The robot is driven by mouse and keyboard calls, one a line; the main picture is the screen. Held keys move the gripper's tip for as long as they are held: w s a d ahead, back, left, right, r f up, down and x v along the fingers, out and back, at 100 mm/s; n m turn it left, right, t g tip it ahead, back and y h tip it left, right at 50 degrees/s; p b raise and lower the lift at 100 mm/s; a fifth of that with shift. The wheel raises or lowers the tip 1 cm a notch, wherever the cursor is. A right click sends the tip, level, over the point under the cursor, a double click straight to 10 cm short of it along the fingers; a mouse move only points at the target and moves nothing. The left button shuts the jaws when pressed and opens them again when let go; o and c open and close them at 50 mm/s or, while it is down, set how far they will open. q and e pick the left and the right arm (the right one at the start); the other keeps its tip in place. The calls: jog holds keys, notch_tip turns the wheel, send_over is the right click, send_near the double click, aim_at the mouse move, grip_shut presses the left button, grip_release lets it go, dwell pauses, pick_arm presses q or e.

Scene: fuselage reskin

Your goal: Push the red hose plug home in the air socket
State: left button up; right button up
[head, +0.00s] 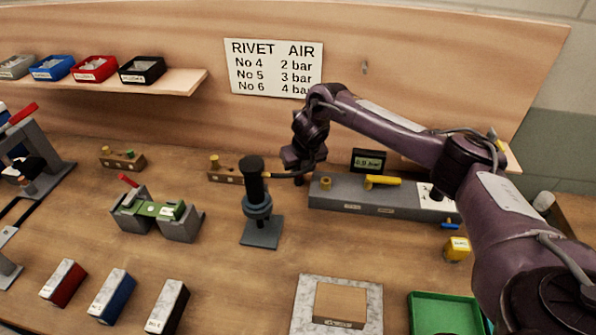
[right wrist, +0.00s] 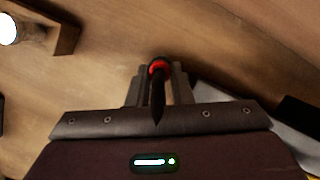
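My right gripper (head: 304,180) is low over the bench, just left of the grey air block (head: 345,200). In the right wrist view, my right gripper (right wrist: 158,80) has its fingers closed around the red hose plug (right wrist: 158,66), which has a red ring and a dark body. A dark tapering piece runs from the plug toward the camera. In the head view the plug is hidden by the gripper and wrist. A brass fitting (head: 326,183) stands on the block's left end. I cannot make out the socket's opening or whether the plug touches it. My left gripper is not in view.
A black rivet tool on a stand (head: 257,205) is close left of my right gripper. A brass-topped wooden block (head: 226,176) and a pressure display (head: 368,160) stand nearby. A yellow lever (head: 383,181) lies on the air block.

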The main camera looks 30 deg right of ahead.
grip_shut()
jog(key=shift+r, duration=0.25)
jog(key=shift+r+p, duration=0.3)
jog(key=shift+p, duration=0.15)
jog(key=shift+r+p, duration=0.55)
jog(key=shift+r, duration=0.15)
jog(key=shift+r+p, duration=1.15)
jog(key=shift+r, duration=0.3)
